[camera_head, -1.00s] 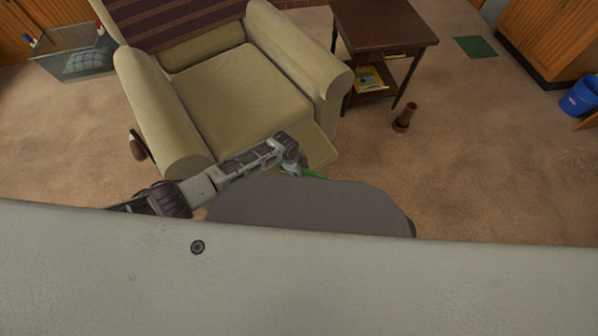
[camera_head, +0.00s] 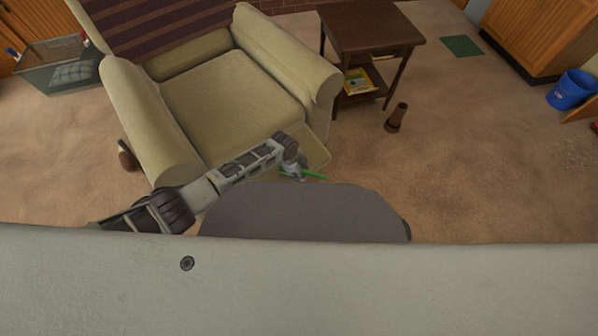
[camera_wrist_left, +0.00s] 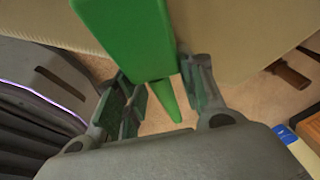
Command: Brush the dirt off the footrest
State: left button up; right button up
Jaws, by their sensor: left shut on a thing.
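The beige armchair (camera_head: 225,100) stands ahead of me, and its footrest (camera_head: 316,150) sticks out at its front right. My left gripper (camera_head: 294,172) is just in front of the footrest. It is shut on a green brush (camera_head: 314,176). In the left wrist view my left gripper (camera_wrist_left: 162,100) has its fingers around the green brush (camera_wrist_left: 125,35), whose narrow end points down between them. Beige ribbed fabric lies beyond the brush there; I cannot tell whether the brush touches it. No dirt can be made out on the footrest. My right gripper is not in view.
A dark side table (camera_head: 370,28) with a yellow book (camera_head: 358,80) on its lower shelf stands right of the chair. A brown vase-like object (camera_head: 397,118) is on the carpet. Carpet at right is mostly clear.

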aim_at(313, 167)
pick_arm(q)
jog(key=shift+w+d+b, duration=0.85)
jog(key=shift+w+d, duration=0.1)
jog(key=shift+d, duration=0.15)
jog(key=shift+w+d+f+b, duration=0.1)
jog(key=shift+w+d+b, duration=0.95)
jog(key=shift+d+b, duration=0.25)
jog(key=shift+s+a, duration=0.1)
jog(key=shift+a, duration=0.05)
jog(key=shift+s+a+p, duration=0.35)
jog(key=shift+a+p, duration=0.1)
jog(key=shift+p, duration=0.5)
jog(key=shift+s+a+p, duration=0.55)
jog(key=shift+a+p, duration=0.1)
jog(key=shift+p, duration=0.15)
jog(key=shift+s+a, duration=0.1)
